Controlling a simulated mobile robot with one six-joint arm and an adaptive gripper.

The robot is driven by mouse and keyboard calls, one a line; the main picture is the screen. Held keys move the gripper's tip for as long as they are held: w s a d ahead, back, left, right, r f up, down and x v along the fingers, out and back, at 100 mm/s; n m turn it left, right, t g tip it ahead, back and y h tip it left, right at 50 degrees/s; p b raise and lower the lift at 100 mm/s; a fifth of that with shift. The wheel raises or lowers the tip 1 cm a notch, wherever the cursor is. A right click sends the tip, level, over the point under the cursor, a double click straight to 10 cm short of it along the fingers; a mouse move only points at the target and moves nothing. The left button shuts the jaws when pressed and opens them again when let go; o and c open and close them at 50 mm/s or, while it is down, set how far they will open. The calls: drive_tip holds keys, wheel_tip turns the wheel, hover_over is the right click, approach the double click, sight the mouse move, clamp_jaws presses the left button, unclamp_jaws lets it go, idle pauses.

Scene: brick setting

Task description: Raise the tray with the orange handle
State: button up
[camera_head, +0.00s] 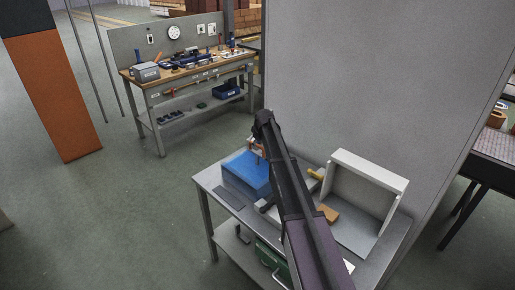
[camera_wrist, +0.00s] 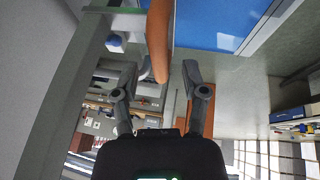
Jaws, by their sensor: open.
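The orange handle (camera_wrist: 158,38) hangs into the top middle of the wrist view, with its lower end between the fingertips of my open gripper (camera_wrist: 161,74). I cannot tell whether the fingers touch it. A blue flat-sided body (camera_wrist: 215,22), likely the tray, lies to its right; how the handle joins it is unclear. In the head view the blue body (camera_head: 240,175) sits on the left part of a grey table (camera_head: 208,182). A small orange piece (camera_head: 259,151) shows at its far edge. My arm covers part of it and hides my fingers there.
A white open box (camera_head: 371,160) stands at the table's right. A yellow-orange piece (camera_head: 328,213) lies beside my arm, and a green case (camera_head: 270,257) is on the lower level. A grey wall (camera_head: 370,80) rises behind. A workbench (camera_head: 190,75) stands farther back left, beyond clear floor.

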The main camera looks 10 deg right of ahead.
drive_tip(key=shift+w+f, duration=0.2)
drive_tip(key=shift+f, duration=0.2)
clamp_jaws()
wheel_tip(320, 180, up, 11)
drive_tip(key=p, duration=1.1)
drive_tip(key=shift+w+r, duration=0.15)
